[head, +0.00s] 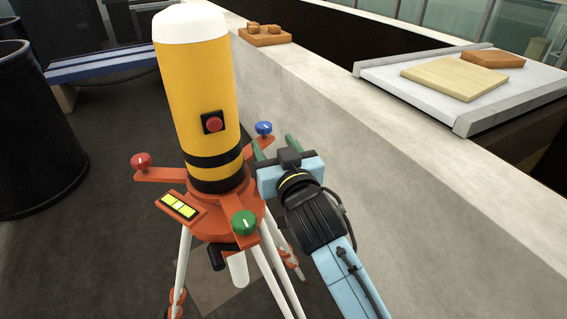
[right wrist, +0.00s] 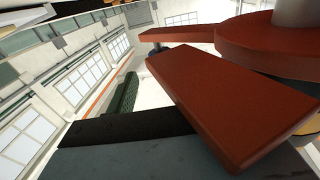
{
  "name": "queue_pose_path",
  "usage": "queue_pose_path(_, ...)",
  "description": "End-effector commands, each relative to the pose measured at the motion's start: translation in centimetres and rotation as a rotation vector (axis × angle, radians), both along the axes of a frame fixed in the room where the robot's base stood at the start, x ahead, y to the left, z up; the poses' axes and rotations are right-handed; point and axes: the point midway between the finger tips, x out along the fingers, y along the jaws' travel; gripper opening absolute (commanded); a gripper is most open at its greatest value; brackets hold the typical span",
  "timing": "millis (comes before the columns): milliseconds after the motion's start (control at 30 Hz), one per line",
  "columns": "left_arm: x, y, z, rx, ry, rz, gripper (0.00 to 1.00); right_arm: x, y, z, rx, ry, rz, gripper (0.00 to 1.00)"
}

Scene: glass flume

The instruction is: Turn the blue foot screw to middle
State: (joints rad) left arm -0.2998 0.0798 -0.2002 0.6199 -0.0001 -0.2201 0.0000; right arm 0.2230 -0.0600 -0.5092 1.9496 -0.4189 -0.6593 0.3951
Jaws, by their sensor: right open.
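The blue foot screw (head: 264,128) is a small blue knob with a white mark on top. It sits at the far right end of an orange arm of the instrument base (head: 225,215). My right gripper (head: 274,145) is open and empty, just in front of the blue screw and a little to its right. Its green fingers point toward the screw; I cannot tell whether they touch anything. In the right wrist view a green finger (right wrist: 125,93) shows beside large orange-brown plates (right wrist: 225,105); the blue screw is not visible there. My left gripper is not in view.
A yellow cylinder (head: 195,90) with a red button stands on the tripod base. A red screw (head: 141,161), a green screw (head: 244,222) and a panel with yellow bars (head: 179,206) are on the base. A concrete wall (head: 370,160) runs close along the right.

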Motion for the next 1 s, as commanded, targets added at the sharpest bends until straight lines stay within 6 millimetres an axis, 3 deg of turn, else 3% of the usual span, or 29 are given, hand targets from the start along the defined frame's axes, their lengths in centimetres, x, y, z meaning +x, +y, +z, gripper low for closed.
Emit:
queue_pose_path(100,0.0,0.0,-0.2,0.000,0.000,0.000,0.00,-2.3,-0.6,-0.1,0.002,0.001,0.001,0.53)
queue_pose_path(333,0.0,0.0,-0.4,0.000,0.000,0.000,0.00,-4.8,-1.2,0.0,0.000,-0.001,0.001,0.53)
queue_pose_path(800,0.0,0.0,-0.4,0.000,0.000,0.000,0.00,-5.2,-1.3,-0.1,-0.003,-0.001,0.008,0.53)
queue_pose_path(1000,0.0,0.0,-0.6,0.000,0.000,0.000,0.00,-4.8,-1.0,-1.4,-0.035,0.009,0.132,0.53)
